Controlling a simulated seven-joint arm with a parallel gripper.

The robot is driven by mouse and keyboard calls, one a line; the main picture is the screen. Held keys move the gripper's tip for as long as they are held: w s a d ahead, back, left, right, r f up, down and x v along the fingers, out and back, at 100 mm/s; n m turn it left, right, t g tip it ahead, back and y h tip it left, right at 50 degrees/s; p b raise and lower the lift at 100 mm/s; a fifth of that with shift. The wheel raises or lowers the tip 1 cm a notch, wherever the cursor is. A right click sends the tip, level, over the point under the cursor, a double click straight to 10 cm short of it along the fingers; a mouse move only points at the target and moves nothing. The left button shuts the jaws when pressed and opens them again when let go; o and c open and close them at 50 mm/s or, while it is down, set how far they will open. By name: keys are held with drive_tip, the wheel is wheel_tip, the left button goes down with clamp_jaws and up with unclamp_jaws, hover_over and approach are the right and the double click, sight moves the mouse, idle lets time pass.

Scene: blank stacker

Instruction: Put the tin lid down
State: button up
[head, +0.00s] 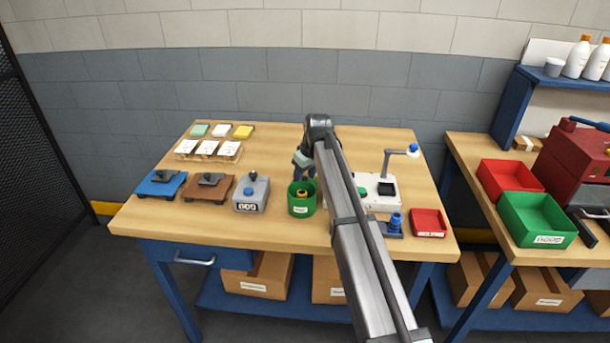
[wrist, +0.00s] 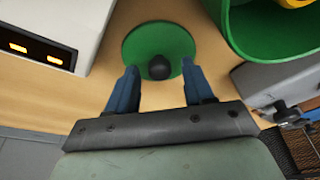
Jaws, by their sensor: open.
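The tin lid (wrist: 143,43) is a round green disc with a black ball knob (wrist: 160,68). In the wrist view it appears to lie flat on the wooden tabletop. My gripper (wrist: 159,72) is open, with its two blue fingertips on either side of the knob and a gap on each side. In the head view my gripper (head: 303,162) is over the back middle of the table, and the lid is hidden behind my arm. The open green tin (head: 302,209) stands close by, with something yellow inside; it also shows in the wrist view (wrist: 240,40).
A white machine (head: 382,203) stands on the lid's other side from the tin. A grey box (head: 250,194) is left of the tin. A red tray (head: 429,222) sits at the front right. Bare wood (head: 268,150) lies at the table's back.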

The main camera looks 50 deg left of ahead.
drive_tip(key=v, duration=1.2)
drive_tip(key=shift+r, duration=0.2)
idle(0.4)
